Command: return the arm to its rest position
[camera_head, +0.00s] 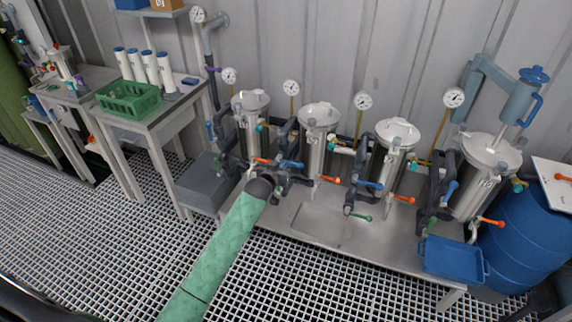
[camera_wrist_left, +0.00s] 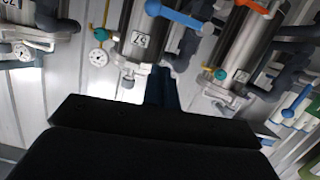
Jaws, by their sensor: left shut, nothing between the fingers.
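My left arm (camera_head: 222,252), in a green sleeve, reaches in from the bottom left of the head view. Its dark left gripper (camera_head: 284,180) is in front of the pipes and valves of the two left vessels. In the left wrist view the black gripper (camera_wrist_left: 163,86) fills the lower part, its narrow fingers together and empty. It points at a steel vessel (camera_wrist_left: 143,38) with a blue valve handle (camera_wrist_left: 175,14). Whether it touches any pipe I cannot tell. My right gripper is not in view.
Several lidded steel vessels, such as the third one (camera_head: 388,150), stand along a steel bench (camera_head: 318,222) with orange, blue and green valve handles. A green crate (camera_head: 128,101) sits on a side table at left. A blue barrel (camera_head: 522,235) and blue tray (camera_head: 452,262) are at right.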

